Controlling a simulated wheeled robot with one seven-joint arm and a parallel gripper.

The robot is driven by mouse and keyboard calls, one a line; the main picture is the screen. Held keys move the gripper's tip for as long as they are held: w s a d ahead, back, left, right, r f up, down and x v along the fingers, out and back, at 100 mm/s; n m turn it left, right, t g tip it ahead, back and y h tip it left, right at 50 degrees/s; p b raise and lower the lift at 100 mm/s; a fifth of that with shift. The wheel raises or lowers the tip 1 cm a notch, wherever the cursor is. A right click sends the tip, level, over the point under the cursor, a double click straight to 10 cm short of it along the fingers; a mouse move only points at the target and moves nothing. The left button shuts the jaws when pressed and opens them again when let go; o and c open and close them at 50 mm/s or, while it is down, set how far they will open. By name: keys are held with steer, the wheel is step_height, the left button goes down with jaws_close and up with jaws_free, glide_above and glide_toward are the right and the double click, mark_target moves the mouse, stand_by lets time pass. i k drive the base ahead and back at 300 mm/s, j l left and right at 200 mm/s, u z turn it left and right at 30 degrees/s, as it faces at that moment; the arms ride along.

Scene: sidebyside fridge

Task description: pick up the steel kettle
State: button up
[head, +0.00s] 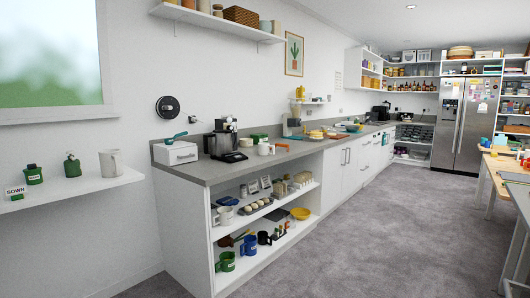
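I cannot pick out the steel kettle for certain in the head view. A black and steel appliance (227,141) stands near the left end of the grey counter (225,172); it looks more like a coffee machine or mixer than a kettle. A dark appliance (381,111) stands far down the same counter, too small to identify. My gripper is not in view, so its state does not show.
A white box (176,153) sits at the counter's near end. Open shelves below hold mugs, eggs and a yellow bowl (300,213). A steel fridge (464,125) stands at the back. A table (515,186) is at right. The grey carpet (385,225) between is clear.

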mark_target(221, 144)
steer(key=i+j+u, duration=0.1)
steer(key=i+u, duration=0.15)
steer(key=i, duration=0.25)
steer(key=i+u, duration=0.25)
steer(key=i, duration=0.2)
steer(key=i+z, duration=0.15)
steer(key=i, duration=0.55)
steer(key=i+j+z, duration=0.2)
steer(key=i, duration=0.45)
steer(key=i+l+z, duration=0.15)
steer(key=i, duration=0.5)
steer(key=i+l+z, duration=0.2)
steer(key=i, duration=0.45)
